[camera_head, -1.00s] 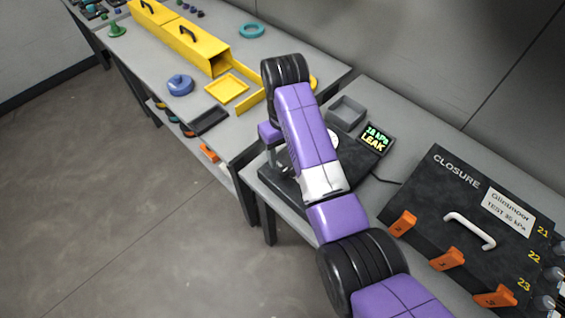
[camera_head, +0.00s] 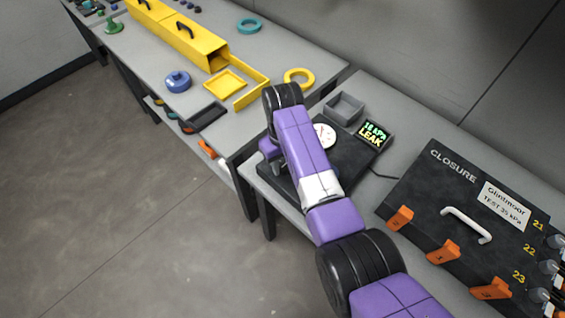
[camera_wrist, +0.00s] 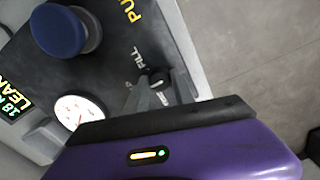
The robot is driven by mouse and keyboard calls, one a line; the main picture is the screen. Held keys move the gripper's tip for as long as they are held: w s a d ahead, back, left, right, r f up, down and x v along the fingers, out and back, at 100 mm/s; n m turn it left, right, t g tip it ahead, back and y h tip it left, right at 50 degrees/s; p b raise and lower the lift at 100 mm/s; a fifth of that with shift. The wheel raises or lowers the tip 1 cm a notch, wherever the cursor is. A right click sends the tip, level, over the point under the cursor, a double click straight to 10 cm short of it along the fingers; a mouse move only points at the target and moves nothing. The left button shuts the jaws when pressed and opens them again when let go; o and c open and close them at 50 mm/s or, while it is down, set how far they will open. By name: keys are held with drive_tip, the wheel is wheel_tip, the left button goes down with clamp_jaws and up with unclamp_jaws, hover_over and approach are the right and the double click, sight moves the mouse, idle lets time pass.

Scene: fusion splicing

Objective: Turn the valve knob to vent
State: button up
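The dark valve knob (camera_wrist: 158,80) shows in the wrist view beside the word FILL on the black test panel (camera_wrist: 112,58). My gripper (camera_wrist: 160,84) reaches toward it, with one grey finger on each side of the knob in the picture. The fingers look apart, and I cannot tell whether they touch the knob. The word for vent is not visible. In the head view my arm hides the knob and the fingertips. The round white gauge (camera_head: 323,135) also shows in the wrist view (camera_wrist: 80,115). The display (camera_head: 372,135) reads 18 kPa LEAK.
A blue round pump handle (camera_wrist: 60,30) stands on the panel near the knob. A grey open tray (camera_head: 345,108) sits behind the panel. The black CLOSURE case (camera_head: 455,205) with orange latches is on the right. Yellow parts lie on the left table.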

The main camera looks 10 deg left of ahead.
clamp_jaws()
drive_tip(key=shift+n, duration=0.3)
drive_tip(key=n+p, duration=0.1)
drive_tip(key=n, duration=0.4)
drive_tip(key=shift+r, duration=0.1)
drive_tip(key=n, duration=0.6)
drive_tip(key=shift+a+n, duration=0.1)
drive_tip(key=shift+n, duration=0.2)
drive_tip(key=o, duration=0.7)
unclamp_jaws()
drive_tip(key=shift+c, duration=0.2)
